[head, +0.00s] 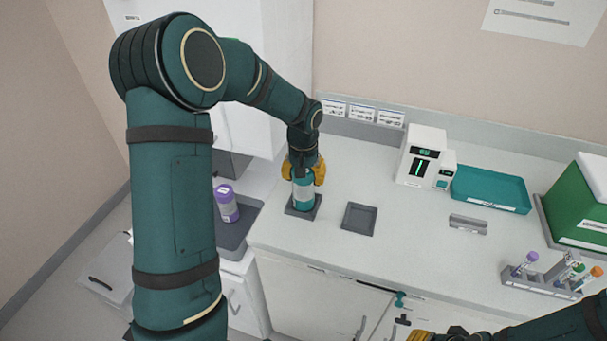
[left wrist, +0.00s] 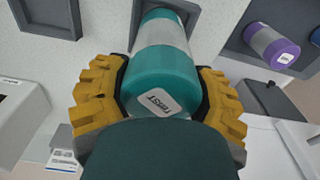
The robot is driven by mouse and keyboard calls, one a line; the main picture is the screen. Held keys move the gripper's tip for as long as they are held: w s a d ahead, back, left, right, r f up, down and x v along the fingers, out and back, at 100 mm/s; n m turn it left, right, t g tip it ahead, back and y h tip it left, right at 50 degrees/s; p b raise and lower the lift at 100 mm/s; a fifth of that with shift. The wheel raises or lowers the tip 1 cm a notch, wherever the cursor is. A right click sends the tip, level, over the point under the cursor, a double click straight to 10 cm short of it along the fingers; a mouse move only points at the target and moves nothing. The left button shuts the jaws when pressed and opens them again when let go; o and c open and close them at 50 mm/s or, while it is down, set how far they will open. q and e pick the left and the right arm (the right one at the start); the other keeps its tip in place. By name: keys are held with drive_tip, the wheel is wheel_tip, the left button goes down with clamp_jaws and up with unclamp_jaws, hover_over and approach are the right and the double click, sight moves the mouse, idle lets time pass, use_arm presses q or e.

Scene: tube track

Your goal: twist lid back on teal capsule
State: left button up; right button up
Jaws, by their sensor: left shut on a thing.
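The teal capsule (head: 303,195), with a pale band around its middle, stands upright in a dark square holder (head: 291,211) on the counter. My left gripper (head: 304,172) comes down from above and is shut around its top. In the left wrist view the yellow fingers of my left gripper (left wrist: 162,98) press on both sides of the teal lid (left wrist: 150,72), which carries a white label. The lid sits in line on the capsule body (left wrist: 168,38); whether its thread is engaged cannot be seen. My right gripper (head: 420,336) shows only partly at the bottom edge.
An empty square holder (head: 360,219) lies right of the capsule. A purple capsule (head: 227,203) stands in a grey tray (head: 236,234) at left. A white device (head: 420,157), teal tray (head: 490,188), green box (head: 582,205) and tube rack (head: 540,281) stand at right.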

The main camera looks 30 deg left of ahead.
idle(0.3)
use_arm(q)
drive_tip(key=o, duration=1.4)
drive_tip(key=n+b, duration=0.1)
drive_tip(key=n, duration=0.5)
drive_tip(key=shift+s+n, duration=0.1)
drive_tip(key=shift+n, duration=0.2)
drive_tip(key=n, duration=0.3)
drive_tip(key=shift+s+a+n, duration=0.1)
drive_tip(key=shift+n, duration=0.2)
drive_tip(key=n+p, duration=0.1)
drive_tip(key=n, duration=0.2)
drive_tip(key=n+p, duration=0.2)
drive_tip(key=n, duration=0.1)
drive_tip(key=n+p, duration=0.1)
drive_tip(key=n, duration=0.2)
drive_tip(key=shift+s+n+g, duration=0.25)
drive_tip(key=shift+n+g, duration=0.05)
drive_tip(key=shift+g, duration=0.1)
